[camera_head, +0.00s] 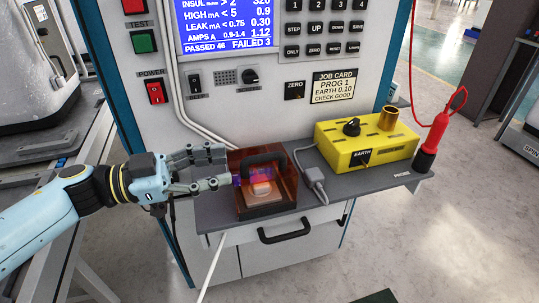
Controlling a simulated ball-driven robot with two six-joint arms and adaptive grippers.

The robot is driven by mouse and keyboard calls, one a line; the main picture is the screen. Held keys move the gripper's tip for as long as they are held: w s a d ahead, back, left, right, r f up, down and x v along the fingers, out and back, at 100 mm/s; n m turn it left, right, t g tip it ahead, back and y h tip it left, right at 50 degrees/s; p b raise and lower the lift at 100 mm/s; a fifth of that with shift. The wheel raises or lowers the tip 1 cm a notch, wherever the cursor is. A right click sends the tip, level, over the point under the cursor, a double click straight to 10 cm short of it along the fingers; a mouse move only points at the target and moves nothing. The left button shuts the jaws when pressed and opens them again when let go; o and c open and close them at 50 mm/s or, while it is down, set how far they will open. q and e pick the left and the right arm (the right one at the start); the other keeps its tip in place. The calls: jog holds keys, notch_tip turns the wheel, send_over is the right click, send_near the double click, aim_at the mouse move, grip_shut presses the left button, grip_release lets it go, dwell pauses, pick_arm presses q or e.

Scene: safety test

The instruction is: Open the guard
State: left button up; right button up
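The guard (286,183) is a see-through amber box with a dark frame, standing on the grey shelf (222,214) of the test station. It looks closed. My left gripper (228,168) comes in from the left, at the guard's left side. Its two fingers are spread one above the other with nothing between them. The fingertips are close to the guard's left edge; whether they touch it I cannot tell. My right gripper is out of view.
A yellow earth box (366,146) with a black knob and brass post stands right of the guard. A grey connector (316,179) on a cable lies between them. A red probe (432,135) stands at the shelf's right end. The panel (215,105) rises behind.

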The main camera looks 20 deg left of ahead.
aim_at(254, 160)
pick_arm(q)
jog(key=x, duration=0.9)
jog(key=shift+w+d, duration=0.2)
jog(key=shift+d, duration=0.1)
jog(key=shift+c, duration=0.5)
grip_shut()
